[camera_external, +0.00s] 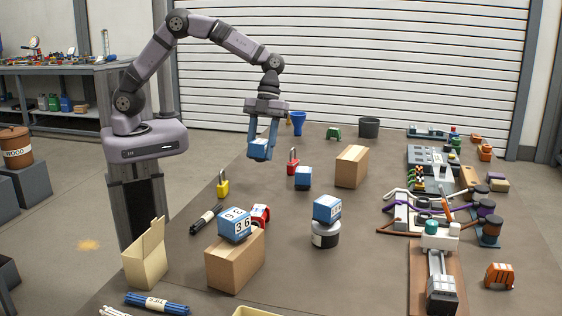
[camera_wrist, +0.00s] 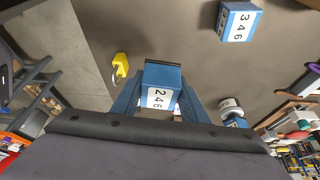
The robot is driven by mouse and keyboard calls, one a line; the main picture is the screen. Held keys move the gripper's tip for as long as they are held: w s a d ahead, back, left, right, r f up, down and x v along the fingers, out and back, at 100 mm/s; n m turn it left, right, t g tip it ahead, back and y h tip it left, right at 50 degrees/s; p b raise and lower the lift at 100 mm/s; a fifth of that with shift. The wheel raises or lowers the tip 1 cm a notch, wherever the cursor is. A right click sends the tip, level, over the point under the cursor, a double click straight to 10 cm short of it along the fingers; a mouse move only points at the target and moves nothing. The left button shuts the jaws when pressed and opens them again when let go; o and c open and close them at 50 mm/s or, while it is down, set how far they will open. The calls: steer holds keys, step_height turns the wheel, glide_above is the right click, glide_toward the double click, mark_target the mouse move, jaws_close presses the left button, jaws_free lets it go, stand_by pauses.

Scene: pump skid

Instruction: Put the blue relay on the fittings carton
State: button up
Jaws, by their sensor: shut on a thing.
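My gripper (camera_external: 262,146) is shut on a blue relay (camera_external: 258,153) and holds it in the air above the table. In the wrist view this relay (camera_wrist: 161,83) sits between the blue fingers, with "246" on its white label. Two closed brown cartons stand on the table, one at the front (camera_external: 222,268) and one farther back (camera_external: 350,168); I cannot tell which is the fittings carton. A blue and white relay block (camera_external: 235,226) lies on the front carton. The back carton's top is bare. My gripper is left of the back carton and apart from both.
Another blue block (camera_external: 303,178) stands beside the back carton, and one (camera_external: 327,208) sits on a white and black jar (camera_external: 325,236). Red (camera_external: 293,163) and yellow (camera_external: 223,185) padlocks stand nearby. An open carton (camera_external: 146,262) is front left; pump parts (camera_external: 432,215) fill the right.

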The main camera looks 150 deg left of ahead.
steer(key=w+a+r+n+t+y+p, duration=0.1)
steer(key=w+a+r+n+y+p, duration=0.15)
steer(key=a+n, duration=0.35)
steer(key=w+a+r+n+t+y+p, duration=0.1)
steer(key=w+a+r+n+p, duration=0.15)
steer(key=a, duration=0.45)
step_height(320, 180, up, 5)
steer(key=n+g+y+p, duration=0.2)
steer(key=n+y, duration=0.1)
steer(key=n, duration=0.8)
glide_above(346, 159)
steer(key=s, duration=0.1)
steer(key=shift+s+d+f, duration=0.1)
steer(key=shift+d, duration=0.35)
steer(key=shift+f, duration=0.1)
steer(key=shift+f+p, duration=1.2)
steer(key=shift+f, duration=3.75)
steer(key=shift+f, duration=0.2)
steer(key=o, duration=1.1)
